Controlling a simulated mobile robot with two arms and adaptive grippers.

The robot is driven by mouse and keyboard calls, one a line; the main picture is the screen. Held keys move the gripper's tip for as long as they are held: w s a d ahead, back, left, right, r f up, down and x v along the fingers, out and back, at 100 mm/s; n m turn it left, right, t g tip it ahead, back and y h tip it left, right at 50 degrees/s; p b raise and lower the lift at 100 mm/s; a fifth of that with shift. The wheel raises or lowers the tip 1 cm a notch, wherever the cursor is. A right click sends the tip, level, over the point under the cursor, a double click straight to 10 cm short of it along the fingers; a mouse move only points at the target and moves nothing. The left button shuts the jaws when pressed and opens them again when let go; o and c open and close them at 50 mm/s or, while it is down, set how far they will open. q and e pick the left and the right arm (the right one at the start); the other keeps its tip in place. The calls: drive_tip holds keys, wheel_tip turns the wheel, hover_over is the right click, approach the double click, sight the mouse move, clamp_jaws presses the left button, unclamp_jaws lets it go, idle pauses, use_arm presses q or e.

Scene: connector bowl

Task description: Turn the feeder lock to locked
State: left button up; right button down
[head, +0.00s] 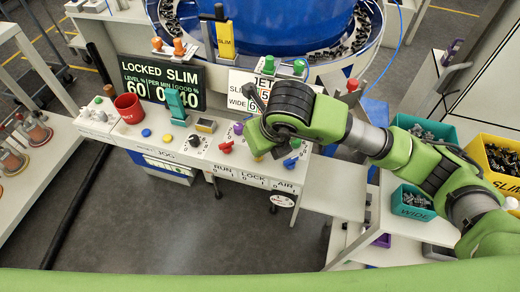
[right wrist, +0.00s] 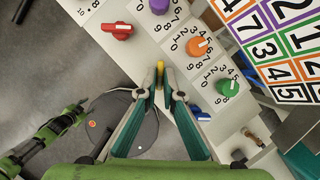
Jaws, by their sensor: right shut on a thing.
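The feeder lock is a small yellow switch (right wrist: 160,66) on the panel's front edge in the right wrist view, above the LOCK label (head: 248,177) of the head view. My right gripper (right wrist: 160,74) reaches down to it and is shut on it. Only a sliver of the switch shows between the fingertips, so its pointing direction is hidden. In the head view my right arm covers the switch. The display (head: 160,82) reads LOCKED SLIM. My left gripper is not in view.
The red RUN switch (right wrist: 122,30) and blue AIR switch (head: 290,162) flank the lock. Orange (right wrist: 197,46) and green (right wrist: 228,88) dials sit behind it. Bins stand at the right. Floor is open in front.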

idle(0.3)
drive_tip(key=c, duration=2.2)
unclamp_jaws()
drive_tip(key=v, duration=1.2)
drive_tip(key=shift+w, duration=0.1)
